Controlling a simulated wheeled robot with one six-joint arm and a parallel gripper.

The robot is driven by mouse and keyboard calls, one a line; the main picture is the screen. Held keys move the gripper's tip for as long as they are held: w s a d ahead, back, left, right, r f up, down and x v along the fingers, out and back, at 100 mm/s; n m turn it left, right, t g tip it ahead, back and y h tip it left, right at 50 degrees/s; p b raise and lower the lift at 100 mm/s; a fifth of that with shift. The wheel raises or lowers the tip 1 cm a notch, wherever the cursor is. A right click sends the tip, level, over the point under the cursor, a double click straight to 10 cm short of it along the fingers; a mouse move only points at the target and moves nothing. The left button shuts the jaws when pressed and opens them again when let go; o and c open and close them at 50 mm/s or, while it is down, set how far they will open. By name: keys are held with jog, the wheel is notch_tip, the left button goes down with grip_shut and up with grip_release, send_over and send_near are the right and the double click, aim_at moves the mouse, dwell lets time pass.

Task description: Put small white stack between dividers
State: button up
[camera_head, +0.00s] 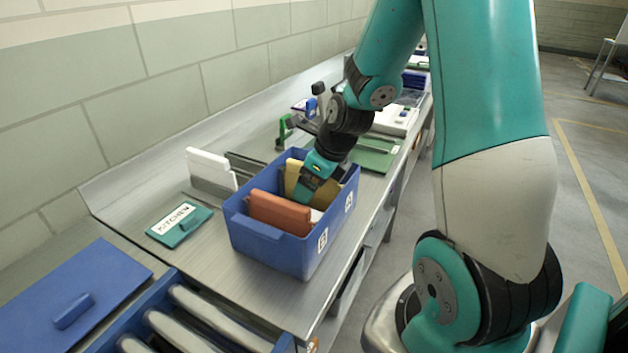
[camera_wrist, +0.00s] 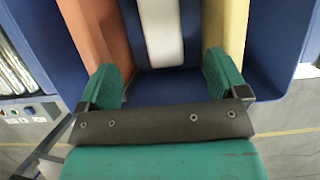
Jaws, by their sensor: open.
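A blue bin (camera_head: 270,252) stands on the metal counter. An orange piece (camera_head: 281,213) and a yellow piece (camera_head: 294,176) stand upright in it like dividers. In the wrist view a narrow white piece (camera_wrist: 160,32), probably the small white stack, lies between the orange piece (camera_wrist: 95,28) and the yellow piece (camera_wrist: 232,30), with dark blue along both its sides. In the head view a bit of white (camera_head: 316,215) shows beside the orange piece. My gripper (camera_head: 308,188) reaches down into the bin. Its green fingers (camera_wrist: 163,84) are open and apart from the white piece.
Larger white slabs (camera_head: 208,166) stand in a rack left of the bin. A green lid marked KITCHEN (camera_head: 180,224) lies on the counter. A blue lid (camera_head: 70,296) and rollers (camera_head: 200,315) are at the front left. A green board (camera_head: 372,156) lies behind the bin.

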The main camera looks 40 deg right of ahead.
jog(key=s+a+r+n+g+y, duration=0.1)
jog(key=s+a+r+n, duration=0.3)
jog(key=a+n, duration=0.5)
jog(key=s+a+r+n+g+y, duration=0.1)
jog(key=s+a+r+n, duration=0.3)
jog(key=a+n, duration=0.6)
jog(key=s+a+r+n+g, duration=0.1)
jog(key=s+n, duration=0.4)
jog(key=n, duration=0.5)
jog(key=s+a+r+n+g, duration=0.1)
jog(key=s+a+r+n, duration=0.3)
jog(key=n, duration=0.6)
jog(key=shift+s+r+y, duration=0.25)
jog(key=shift+s+y, duration=0.05)
jog(key=shift+s, duration=0.25)
